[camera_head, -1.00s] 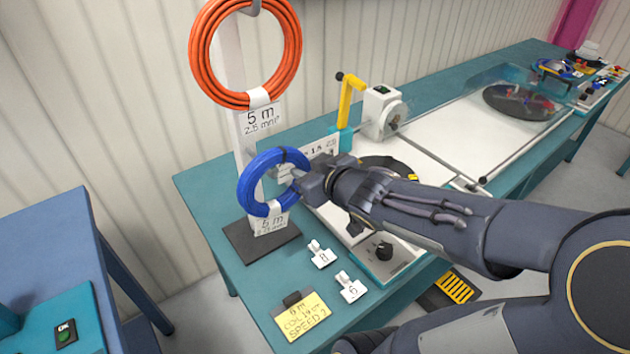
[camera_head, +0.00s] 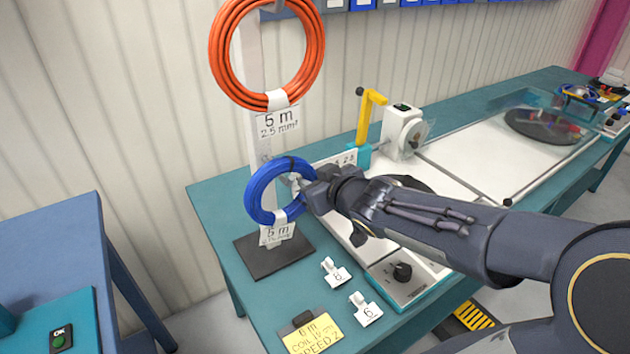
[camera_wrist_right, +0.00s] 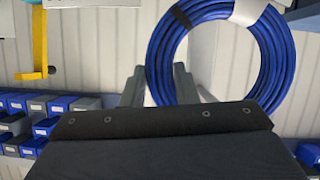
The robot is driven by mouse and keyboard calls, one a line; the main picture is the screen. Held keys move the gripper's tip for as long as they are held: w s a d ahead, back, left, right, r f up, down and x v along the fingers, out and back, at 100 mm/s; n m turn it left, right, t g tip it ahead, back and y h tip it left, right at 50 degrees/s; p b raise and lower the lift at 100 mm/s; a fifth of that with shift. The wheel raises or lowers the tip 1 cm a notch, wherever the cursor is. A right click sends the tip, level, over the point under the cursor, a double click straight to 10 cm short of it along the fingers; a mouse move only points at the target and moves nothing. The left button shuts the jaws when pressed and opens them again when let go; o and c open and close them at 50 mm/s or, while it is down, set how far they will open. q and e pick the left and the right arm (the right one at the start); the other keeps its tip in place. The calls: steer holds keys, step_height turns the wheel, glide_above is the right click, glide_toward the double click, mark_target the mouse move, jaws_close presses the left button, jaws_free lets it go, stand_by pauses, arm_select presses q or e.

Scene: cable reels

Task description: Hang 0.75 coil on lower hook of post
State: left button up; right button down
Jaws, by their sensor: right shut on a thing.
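The blue coil (camera_head: 254,200), with a white band, is upright in front of the lower part of the white post (camera_head: 252,90). My right gripper (camera_head: 297,184) comes from the right and is shut on the coil's right side. In the right wrist view, the coil (camera_wrist_right: 272,62) rises above the gripper (camera_wrist_right: 158,88), its lower left rim between the fingers. The lower hook is hidden or cannot be made out, so I cannot tell whether the coil touches it. An orange coil (camera_head: 220,55) hangs higher on the post, above a label. My left gripper is not in view.
The post's dark base (camera_head: 262,264) stands on the teal bench (camera_head: 225,235). White tags (camera_head: 336,271) and a yellow card (camera_head: 312,336) lie in front. A winding machine with a yellow crank (camera_head: 367,115) stands behind my arm. A blue table (camera_head: 50,235) is at left.

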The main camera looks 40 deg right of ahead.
steer(key=shift+c, duration=2.1)
jaws_free()
steer(key=shift+s, duration=0.1)
steer(key=shift+s+r+p, duration=0.1)
steer(key=shift+s+p, duration=0.2)
steer(key=shift+p, duration=0.05)
steer(key=s+a+p, duration=0.1)
steer(key=s+p, duration=0.5)
steer(key=s, duration=0.4)
steer(key=shift+p, duration=0.35)
